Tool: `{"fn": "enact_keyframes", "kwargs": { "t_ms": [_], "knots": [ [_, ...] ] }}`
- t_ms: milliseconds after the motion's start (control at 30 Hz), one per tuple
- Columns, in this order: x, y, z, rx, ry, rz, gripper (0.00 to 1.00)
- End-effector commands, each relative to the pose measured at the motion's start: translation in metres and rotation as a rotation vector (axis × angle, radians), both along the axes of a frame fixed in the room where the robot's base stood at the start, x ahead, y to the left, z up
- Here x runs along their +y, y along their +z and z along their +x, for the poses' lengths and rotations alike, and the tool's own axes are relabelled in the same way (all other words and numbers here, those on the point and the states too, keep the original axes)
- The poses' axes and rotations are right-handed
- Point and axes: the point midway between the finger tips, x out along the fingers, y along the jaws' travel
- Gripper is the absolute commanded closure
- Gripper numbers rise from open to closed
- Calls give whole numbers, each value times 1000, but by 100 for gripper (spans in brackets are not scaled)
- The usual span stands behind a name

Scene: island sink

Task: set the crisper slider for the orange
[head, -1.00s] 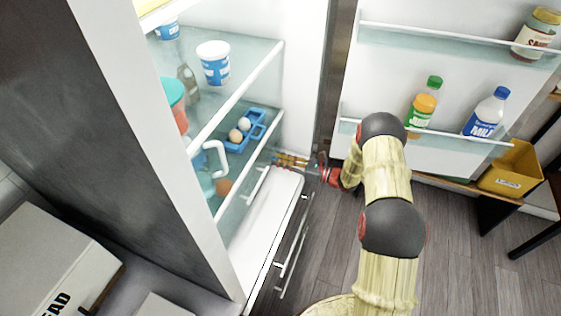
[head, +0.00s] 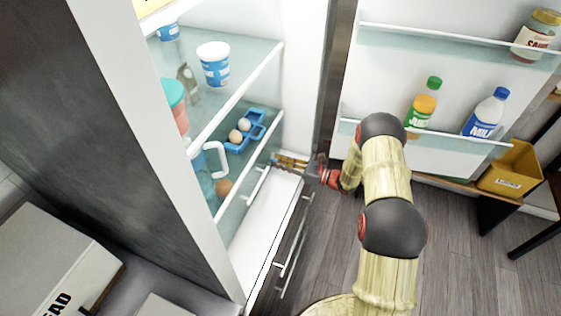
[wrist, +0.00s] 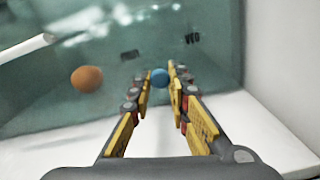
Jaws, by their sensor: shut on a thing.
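In the wrist view, my gripper (wrist: 158,72) reaches toward a greenish glass panel, with its fingertips closed around a small round blue knob (wrist: 160,77). The knob appears to be the slider's; its track is hard to make out. Two small dark labels show on the panel, one left of the knob and one (wrist: 192,38) to its upper right; the lettering is not clearly readable. The orange (wrist: 86,79) shows left of my fingers, and also in the head view (head: 224,187) through the glass. In the head view my gripper (head: 288,161) is at the fridge's inner right side, fingers partly hidden.
A white drawer front (head: 268,222) lies below the gripper. The fridge shelves hold a blue egg tray (head: 258,122), a blue-white tub (head: 213,66) and a red container with a teal lid (head: 175,92). The open door (head: 390,75) with bottles stands close to the right.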

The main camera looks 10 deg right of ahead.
Motion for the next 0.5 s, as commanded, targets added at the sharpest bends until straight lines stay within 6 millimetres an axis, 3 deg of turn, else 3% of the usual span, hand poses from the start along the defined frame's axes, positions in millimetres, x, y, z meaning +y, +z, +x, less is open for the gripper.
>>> {"fn": "enact_keyframes", "kwargs": {
  "t_ms": [200,467,500],
  "knots": [
    [21,2,-28,5,1,2,100],
    [23,-1,-31,3,3,2,100],
    [23,-1,-31,3,4,2,81]
  ]
}}
